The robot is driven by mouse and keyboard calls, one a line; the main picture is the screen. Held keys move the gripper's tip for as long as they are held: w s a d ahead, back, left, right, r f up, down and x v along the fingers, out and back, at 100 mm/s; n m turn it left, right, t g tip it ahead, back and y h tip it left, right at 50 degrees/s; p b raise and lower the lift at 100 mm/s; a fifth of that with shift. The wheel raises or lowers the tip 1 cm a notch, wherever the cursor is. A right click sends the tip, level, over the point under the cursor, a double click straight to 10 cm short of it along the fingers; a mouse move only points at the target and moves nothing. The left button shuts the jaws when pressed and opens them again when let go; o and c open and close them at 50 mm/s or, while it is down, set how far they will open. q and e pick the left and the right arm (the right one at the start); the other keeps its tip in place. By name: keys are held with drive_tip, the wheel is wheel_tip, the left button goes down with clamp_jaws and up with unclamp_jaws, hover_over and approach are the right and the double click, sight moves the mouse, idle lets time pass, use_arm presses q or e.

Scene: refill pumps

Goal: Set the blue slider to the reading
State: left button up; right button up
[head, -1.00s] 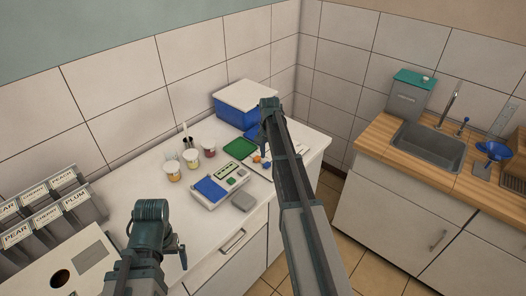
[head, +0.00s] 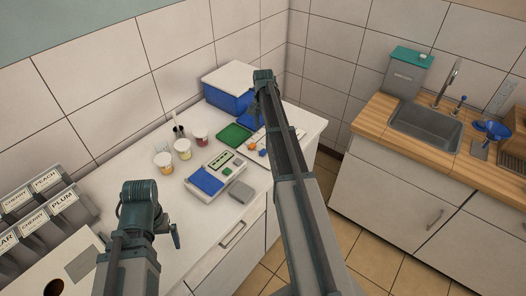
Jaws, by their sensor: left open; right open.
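A white board (head: 270,135) lies on the counter, partly covered by my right arm. Small orange and blue pieces show on it. I cannot tell for sure which blue piece is the blue slider, or where it is set. A grey device (head: 206,189) with a blue plate and a small green display stands left of the board; its reading is too small to make out. My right gripper (head: 257,122) points down above the board's far left side, its fingers mostly hidden by the arm. My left gripper (head: 176,236) is low over the front of the counter, away from the board, and holds nothing visible.
A blue box with a white lid (head: 238,78) stands at the back. A green mat (head: 234,135), several small cups (head: 182,149) and a grey block (head: 240,192) are around the device. Labelled bins (head: 38,215) are at left. A sink (head: 428,124) is at right, across a gap.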

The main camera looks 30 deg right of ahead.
sight(263, 151)
use_arm(q)
wheel_tip(263, 151, down, 12)
drive_tip(key=b, duration=1.1)
drive_tip(key=shift+f, duration=0.1)
use_arm(e)
wheel_tip(263, 151, down, 12)
drive_tip(key=shift+f, duration=0.15)
clamp_jaws()
